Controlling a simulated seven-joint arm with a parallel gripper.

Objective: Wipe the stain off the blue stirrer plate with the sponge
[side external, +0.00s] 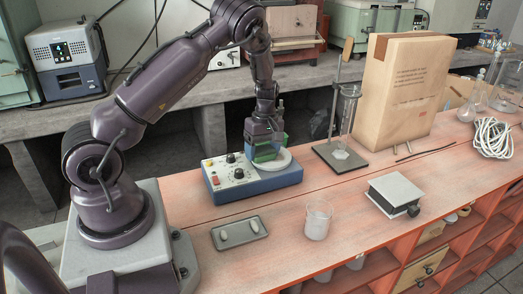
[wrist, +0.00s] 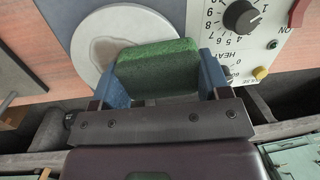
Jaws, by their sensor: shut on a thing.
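The blue stirrer plate (side external: 255,183) stands on the bench with a round white top (side external: 283,159) and a front panel of knobs. In the wrist view the round white top (wrist: 85,30) carries a brownish stain (wrist: 104,48), partly hidden by the sponge. My gripper (side external: 266,148) is over the round top and shut on the green sponge (wrist: 157,67), one finger at each end. The sponge also shows in the side view (side external: 264,155), low at the white top. I cannot tell whether it touches the surface.
A metal tray (side external: 239,232) and a glass beaker (side external: 317,220) stand in front of the plate. A stand with a glass cylinder (side external: 345,115) and a large paper bag (side external: 403,90) are to the right. A lab jack (side external: 393,193) sits at the front right.

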